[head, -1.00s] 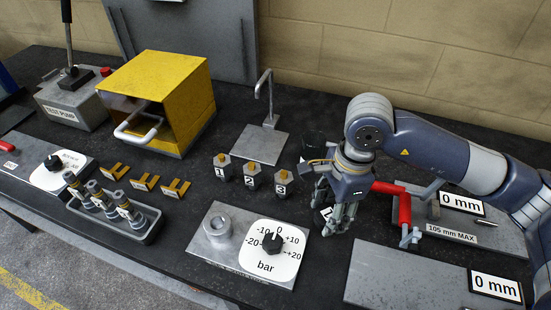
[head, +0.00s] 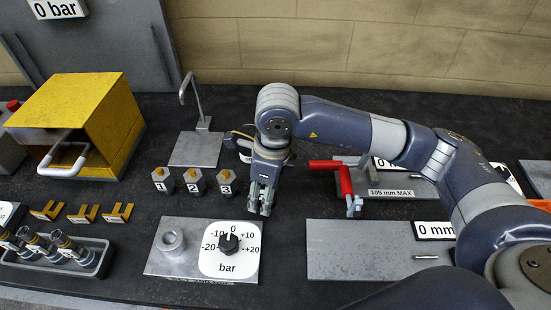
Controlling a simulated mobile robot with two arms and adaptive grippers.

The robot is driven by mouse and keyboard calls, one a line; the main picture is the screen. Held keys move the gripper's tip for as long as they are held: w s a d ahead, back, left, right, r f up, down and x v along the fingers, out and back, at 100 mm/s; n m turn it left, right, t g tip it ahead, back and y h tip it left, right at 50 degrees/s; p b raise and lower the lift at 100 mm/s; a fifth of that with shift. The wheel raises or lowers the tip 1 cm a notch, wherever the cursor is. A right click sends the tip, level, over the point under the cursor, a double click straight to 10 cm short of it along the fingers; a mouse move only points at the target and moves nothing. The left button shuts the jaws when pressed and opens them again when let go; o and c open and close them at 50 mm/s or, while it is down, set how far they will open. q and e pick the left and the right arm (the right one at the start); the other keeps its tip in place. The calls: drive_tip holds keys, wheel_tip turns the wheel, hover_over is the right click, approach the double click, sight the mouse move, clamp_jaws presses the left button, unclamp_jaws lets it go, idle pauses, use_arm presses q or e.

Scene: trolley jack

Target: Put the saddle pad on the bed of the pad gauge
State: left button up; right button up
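My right gripper (head: 262,205) points down over the black bench, just right of the block marked 3. Its fingers look close together, but I cannot tell whether they hold anything. I cannot make out a saddle pad; if it is at the fingers, they hide it. A flat grey plate (head: 350,252) with a "0 mm" display (head: 434,231) lies to the right, and its bare top may be the pad gauge bed. Behind it stands a second plate marked "105 mm MAX" (head: 391,194) with a red-handled crank (head: 345,178); my arm partly covers its display. My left gripper is not in view.
A bar dial plate (head: 185,265) lies in front of the gripper. Three numbered blocks (head: 194,181) stand to its left, with a hooked stand (head: 195,150) behind them. A yellow box (head: 75,120) is far left. Bare bench lies between dial plate and grey plate.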

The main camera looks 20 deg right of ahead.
drive_tip(key=w+d+p, duration=0.1)
drive_tip(key=w+d, duration=0.2)
drive_tip(key=w+d+p, duration=0.1)
drive_tip(key=w+d, duration=0.2)
drive_tip(key=w+d+f+p, duration=0.1)
drive_tip(key=w+d+p, duration=0.1)
drive_tip(key=w+d, duration=0.1)
drive_tip(key=shift+d, duration=0.5)
wheel_tip(320, 180, down, 3)
drive_tip(key=shift+w+d+p, duration=0.15)
drive_tip(key=shift+p, duration=0.95)
drive_tip(key=shift+f, duration=0.4)
drive_tip(key=shift+f, duration=0.15)
drive_tip(key=o, duration=1.2)
